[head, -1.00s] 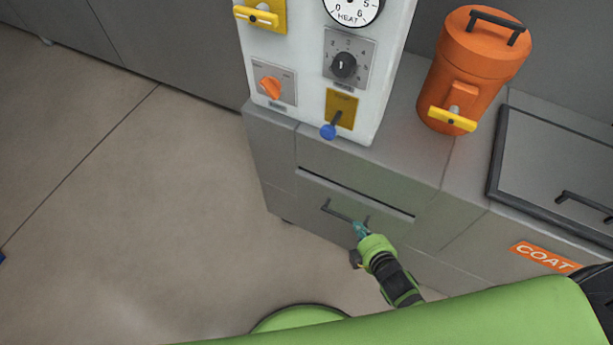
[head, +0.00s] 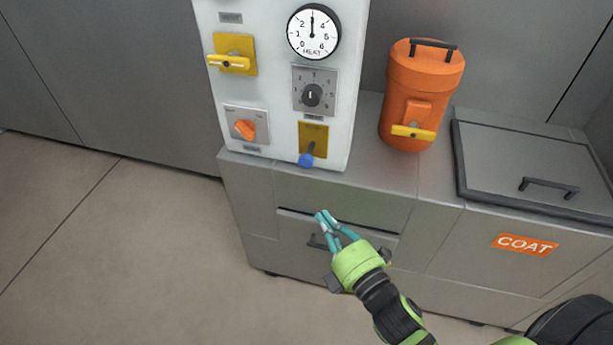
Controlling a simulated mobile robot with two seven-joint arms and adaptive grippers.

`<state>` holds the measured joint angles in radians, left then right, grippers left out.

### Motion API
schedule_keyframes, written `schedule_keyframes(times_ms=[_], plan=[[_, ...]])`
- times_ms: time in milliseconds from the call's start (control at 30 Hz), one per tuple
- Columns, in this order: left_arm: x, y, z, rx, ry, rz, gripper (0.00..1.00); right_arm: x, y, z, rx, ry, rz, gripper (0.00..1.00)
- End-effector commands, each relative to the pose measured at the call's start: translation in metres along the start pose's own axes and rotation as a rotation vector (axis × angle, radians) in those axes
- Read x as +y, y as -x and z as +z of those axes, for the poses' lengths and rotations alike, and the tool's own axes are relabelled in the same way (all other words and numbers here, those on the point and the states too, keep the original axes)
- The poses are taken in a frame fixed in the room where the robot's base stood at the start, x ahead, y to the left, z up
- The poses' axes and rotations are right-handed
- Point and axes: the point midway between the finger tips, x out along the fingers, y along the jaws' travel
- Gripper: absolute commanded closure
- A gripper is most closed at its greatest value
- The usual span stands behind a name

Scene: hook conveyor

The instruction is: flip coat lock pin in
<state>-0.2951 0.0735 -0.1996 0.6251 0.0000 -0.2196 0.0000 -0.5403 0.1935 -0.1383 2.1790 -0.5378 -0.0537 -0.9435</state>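An orange COAT label (head: 524,244) marks the front of a grey cabinet with a dark-rimmed lid (head: 535,165) on top, at the right. No part that I can clearly tell as the coat lock pin shows. A yellow cross-handle (head: 413,132) sits on the orange canister (head: 424,85) behind and left of the lid. My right gripper (head: 324,214) is in front of the grey drawer unit, below the white panel. Its teal fingertips lie close together, with nothing seen between them. It is apart from the label, lid and canister. My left gripper is not in view.
The white panel (head: 270,100) carries a heat gauge (head: 313,32), a black knob (head: 312,95), an orange switch (head: 246,130), a yellow handle (head: 229,63) and a blue-tipped lever (head: 306,160). A drawer handle shows behind my gripper. The floor at left is clear.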

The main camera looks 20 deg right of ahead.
Motion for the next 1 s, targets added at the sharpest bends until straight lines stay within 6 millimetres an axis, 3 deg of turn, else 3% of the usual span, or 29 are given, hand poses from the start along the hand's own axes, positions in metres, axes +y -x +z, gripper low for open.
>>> schedule_keyframes(times_ms=[167, 600, 800, 1000], plan=[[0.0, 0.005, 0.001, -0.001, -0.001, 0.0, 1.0, 0.002, -0.016, 0.0, 0.0, -0.001, 0.002, 1.0], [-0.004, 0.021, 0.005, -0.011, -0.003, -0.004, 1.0, 0.003, -0.103, 0.0, 0.0, -0.003, 0.001, 1.0], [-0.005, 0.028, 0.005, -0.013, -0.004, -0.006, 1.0, 0.001, -0.121, 0.021, 0.0, 0.0, -0.001, 1.0], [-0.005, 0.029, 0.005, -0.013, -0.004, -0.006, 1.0, 0.0, -0.128, 0.028, 0.0, -0.003, 0.0, 1.0]])
